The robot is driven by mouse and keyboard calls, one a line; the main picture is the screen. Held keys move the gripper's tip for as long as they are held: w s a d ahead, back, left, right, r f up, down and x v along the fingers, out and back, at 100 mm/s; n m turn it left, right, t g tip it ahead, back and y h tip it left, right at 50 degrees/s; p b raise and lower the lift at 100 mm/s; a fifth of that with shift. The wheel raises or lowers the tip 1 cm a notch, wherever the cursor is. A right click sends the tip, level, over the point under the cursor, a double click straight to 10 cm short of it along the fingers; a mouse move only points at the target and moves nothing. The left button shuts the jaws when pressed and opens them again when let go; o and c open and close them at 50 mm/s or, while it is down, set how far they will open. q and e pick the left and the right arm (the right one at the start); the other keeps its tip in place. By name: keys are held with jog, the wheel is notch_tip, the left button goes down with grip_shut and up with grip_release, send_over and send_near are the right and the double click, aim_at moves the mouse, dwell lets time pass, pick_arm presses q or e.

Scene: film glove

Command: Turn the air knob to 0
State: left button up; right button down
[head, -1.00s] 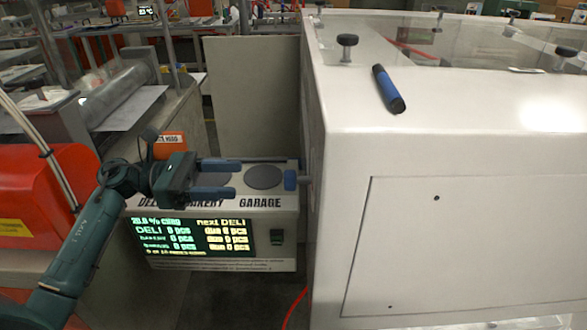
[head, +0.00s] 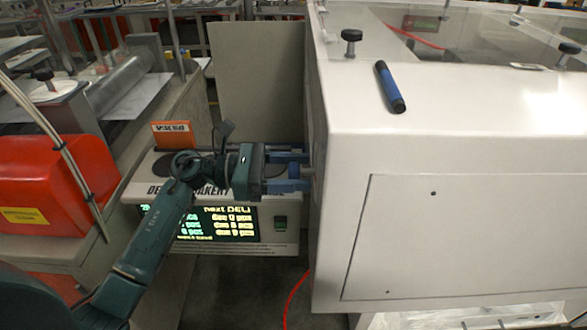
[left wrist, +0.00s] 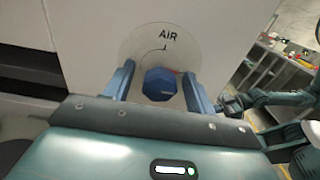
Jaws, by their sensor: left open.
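The air knob (left wrist: 160,84) is a blue faceted knob on a round plate (left wrist: 135,45) marked "AIR" with a curved arrow, on the side of the white machine. My left gripper (left wrist: 157,88) is open, with one blue finger on each side of the knob. I cannot tell whether the fingers touch it. In the head view my left gripper (head: 290,171) reaches right to the machine's left side, and the knob (head: 294,172) shows between the fingers. No 0 mark is readable. My right gripper is not in the head view.
The white machine (head: 450,150) fills the right side, with a blue marker (head: 390,88) on top. A box with a lit display (head: 230,222) stands under my left arm. A red housing (head: 50,180) is at the left. A red cable (head: 290,300) lies on the floor.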

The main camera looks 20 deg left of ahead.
pick_arm(q)
jog(key=c, duration=1)
jog(key=shift+o, duration=0.2)
